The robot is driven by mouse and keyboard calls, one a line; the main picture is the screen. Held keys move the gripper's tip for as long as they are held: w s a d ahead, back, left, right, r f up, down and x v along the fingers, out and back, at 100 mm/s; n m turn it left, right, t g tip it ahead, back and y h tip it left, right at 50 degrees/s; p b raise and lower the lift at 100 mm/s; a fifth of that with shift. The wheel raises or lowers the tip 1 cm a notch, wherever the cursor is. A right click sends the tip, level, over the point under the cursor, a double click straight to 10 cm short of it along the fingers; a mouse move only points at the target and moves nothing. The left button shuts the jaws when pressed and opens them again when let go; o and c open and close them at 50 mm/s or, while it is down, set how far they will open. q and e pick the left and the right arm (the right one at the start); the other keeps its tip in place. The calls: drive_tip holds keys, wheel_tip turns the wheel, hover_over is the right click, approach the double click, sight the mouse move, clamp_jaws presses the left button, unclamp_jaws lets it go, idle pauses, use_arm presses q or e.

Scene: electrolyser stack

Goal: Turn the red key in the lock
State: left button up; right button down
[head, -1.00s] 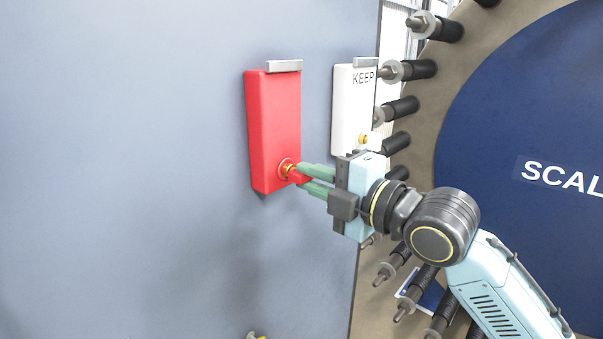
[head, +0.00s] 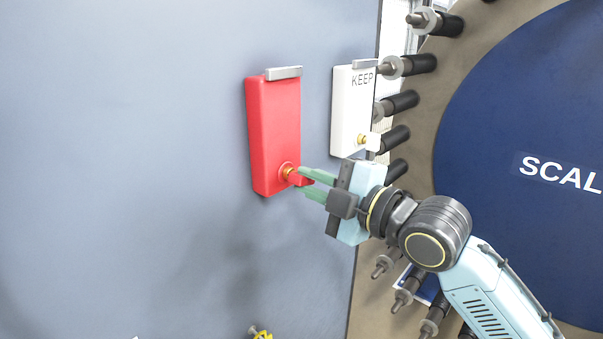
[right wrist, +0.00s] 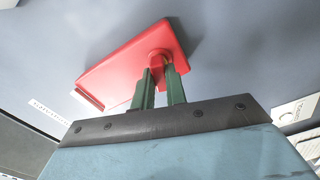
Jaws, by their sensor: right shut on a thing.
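The red lock box (head: 272,130) is fixed to the grey wall. A brass lock (head: 287,172) sits near its lower end, and the red key (head: 303,181) sticks out of it to the right. My right gripper (head: 306,184) is shut on the red key, its green fingers on either side of the key's head. In the right wrist view the red box (right wrist: 125,62) lies beyond the fingers (right wrist: 158,85), and the fingers and glare partly hide the key. My left gripper is not in view.
A white box (head: 352,105) marked KEEP, with its own brass lock and white key (head: 372,141), is close above my right gripper. Black studs (head: 400,103) ring the blue disc (head: 540,110) at right. The wall left of the red box is clear.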

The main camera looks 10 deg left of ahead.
drive_tip(key=shift+r+m+p, duration=0.15)
drive_tip(key=shift+m+p, duration=1.1)
drive_tip(key=shift+m, duration=0.55)
